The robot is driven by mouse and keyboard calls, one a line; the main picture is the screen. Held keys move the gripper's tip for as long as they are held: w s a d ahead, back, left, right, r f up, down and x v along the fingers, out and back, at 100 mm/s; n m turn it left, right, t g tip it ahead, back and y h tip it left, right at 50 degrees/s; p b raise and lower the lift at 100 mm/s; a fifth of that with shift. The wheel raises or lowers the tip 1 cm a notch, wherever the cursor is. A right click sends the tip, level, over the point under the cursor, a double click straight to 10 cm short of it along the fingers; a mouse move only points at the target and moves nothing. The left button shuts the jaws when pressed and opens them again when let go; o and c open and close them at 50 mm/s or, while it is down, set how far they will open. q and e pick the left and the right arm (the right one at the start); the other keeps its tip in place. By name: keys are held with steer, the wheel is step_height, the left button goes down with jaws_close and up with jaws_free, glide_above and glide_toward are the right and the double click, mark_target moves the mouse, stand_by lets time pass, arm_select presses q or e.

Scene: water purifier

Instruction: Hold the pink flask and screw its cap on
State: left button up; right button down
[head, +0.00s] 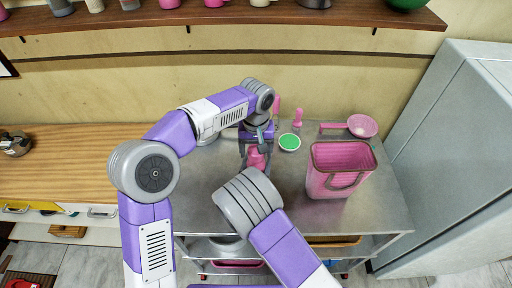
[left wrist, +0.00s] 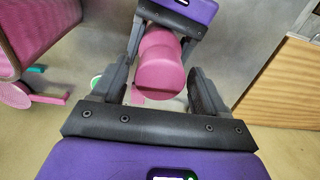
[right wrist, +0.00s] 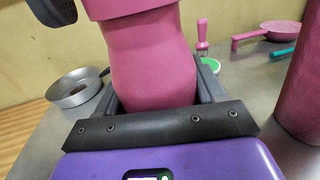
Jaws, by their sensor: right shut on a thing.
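The pink flask (head: 257,158) stands upright above the metal table, partly hidden by my arms. In the right wrist view its body (right wrist: 152,65) fills the space between the fingers of my right gripper (right wrist: 156,88), which is shut on it. A pink cap-like piece (right wrist: 130,7) sits at its top, cut off by the frame. In the left wrist view the rounded pink cap (left wrist: 160,80) lies between the fingers of my left gripper (left wrist: 158,74). These fingers are open, with gaps beside the cap. I cannot tell how tightly the cap sits.
A pink basket (head: 340,172) stands to the right on the table (head: 290,215). Behind are a green-topped dish (head: 289,142), pink upright tools (head: 298,118) and a pink strainer (head: 362,126). A metal pan (right wrist: 75,90) is at the left in the right wrist view.

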arm_select(q)
steer(key=c, duration=1)
steer(key=m, duration=0.8)
steer(key=o, duration=1.2)
steer(key=shift+r, duration=2.25)
